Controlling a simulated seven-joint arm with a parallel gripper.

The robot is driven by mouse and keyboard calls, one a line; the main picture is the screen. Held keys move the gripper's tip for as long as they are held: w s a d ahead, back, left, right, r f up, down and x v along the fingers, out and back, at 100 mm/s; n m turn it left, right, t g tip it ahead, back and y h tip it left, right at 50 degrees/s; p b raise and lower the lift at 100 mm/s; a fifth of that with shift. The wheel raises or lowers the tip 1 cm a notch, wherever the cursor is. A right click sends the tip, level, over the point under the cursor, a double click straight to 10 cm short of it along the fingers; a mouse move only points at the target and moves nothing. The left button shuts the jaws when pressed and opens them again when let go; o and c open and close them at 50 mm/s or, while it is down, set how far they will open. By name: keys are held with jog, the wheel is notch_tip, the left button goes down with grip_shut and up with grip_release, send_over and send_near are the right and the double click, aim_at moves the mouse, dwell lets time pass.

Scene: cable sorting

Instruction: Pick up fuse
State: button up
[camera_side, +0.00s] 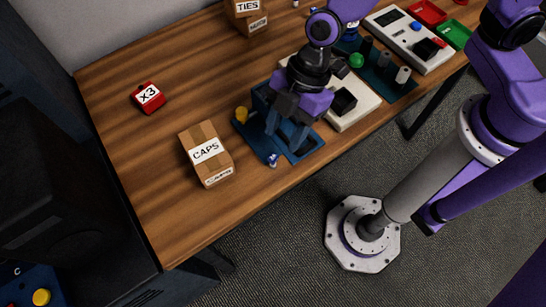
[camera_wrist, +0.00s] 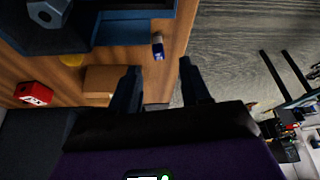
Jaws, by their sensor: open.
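The fuse is probably the small blue-and-white cylinder (camera_side: 273,159) on the wooden table, by the near corner of the blue tray and close to the table's front edge. It also shows in the wrist view (camera_wrist: 158,46), ahead of the gap between the fingers. My gripper (camera_side: 286,133) is over the blue tray, fingers pointing down. In the wrist view my gripper (camera_wrist: 160,86) has its two dark fingers wide apart, with nothing between them. Its exact height above the tray is hard to tell.
The blue tray (camera_side: 308,150) lies under my gripper, with a yellow piece (camera_side: 242,114) at its left. A cardboard CAPS box (camera_side: 207,160) stands left of the fuse. A red X3 box (camera_side: 148,97) is farther left. A white device (camera_side: 358,108) lies right.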

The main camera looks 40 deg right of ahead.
aim_at(275, 155)
jog(key=shift+x, duration=3.6)
jog(key=shift+w+d, duration=0.1)
jog(key=shift+w, duration=0.05)
grip_shut()
